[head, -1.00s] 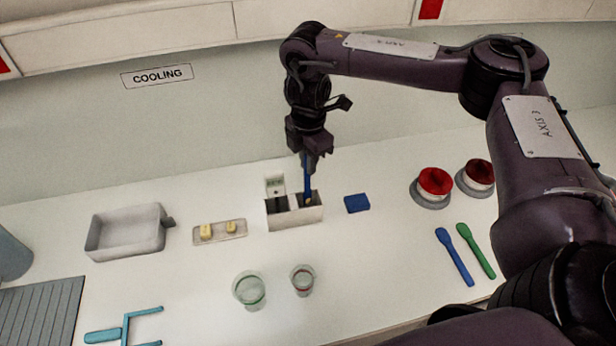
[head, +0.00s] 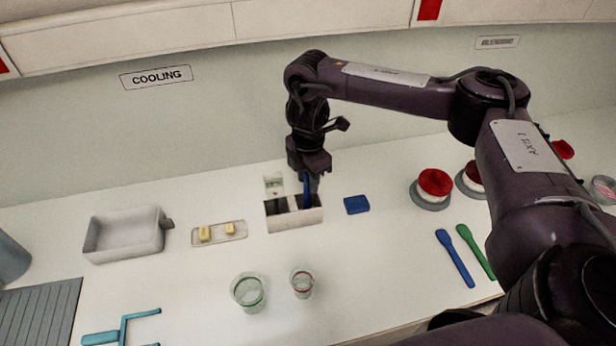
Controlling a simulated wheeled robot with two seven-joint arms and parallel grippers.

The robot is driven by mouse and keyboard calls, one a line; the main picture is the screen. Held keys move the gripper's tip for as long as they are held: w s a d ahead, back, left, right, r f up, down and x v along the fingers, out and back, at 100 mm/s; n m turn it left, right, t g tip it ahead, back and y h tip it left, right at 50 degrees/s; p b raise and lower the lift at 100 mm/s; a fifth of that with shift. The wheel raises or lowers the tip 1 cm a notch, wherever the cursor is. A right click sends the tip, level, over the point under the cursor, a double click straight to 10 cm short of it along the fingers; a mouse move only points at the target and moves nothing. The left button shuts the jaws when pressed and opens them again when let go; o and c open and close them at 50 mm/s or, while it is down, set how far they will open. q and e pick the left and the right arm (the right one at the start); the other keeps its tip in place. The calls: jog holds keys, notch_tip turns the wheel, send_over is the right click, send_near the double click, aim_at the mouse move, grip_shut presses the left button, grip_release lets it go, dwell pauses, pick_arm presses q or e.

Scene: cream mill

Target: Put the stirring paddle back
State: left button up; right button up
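My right gripper (head: 311,183) points down just above the right compartment of a white two-compartment holder (head: 293,222). It appears shut on a blue stirring paddle (head: 307,190), which stands roughly upright with its lower end inside that right compartment. The paddle's lower tip is hidden by the holder's front wall. The holder's left compartment looks dark and empty. A second blue paddle (head: 455,258) and a green paddle (head: 475,251) lie flat on the counter at the right. My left gripper is out of view.
A blue sponge-like block (head: 356,204) lies right of the holder, a small tray (head: 219,233) with yellow pieces left of it. Two glass beakers (head: 249,291) (head: 302,282) stand in front. A grey bin (head: 125,234) is further left. Red-topped jars (head: 434,186) stand at the right.

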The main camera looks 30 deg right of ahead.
notch_tip(320, 180, up, 12)
jog(key=shift+r+p, duration=0.1)
jog(key=shift+p, duration=0.35)
dwell(0.4)
dwell(0.5)
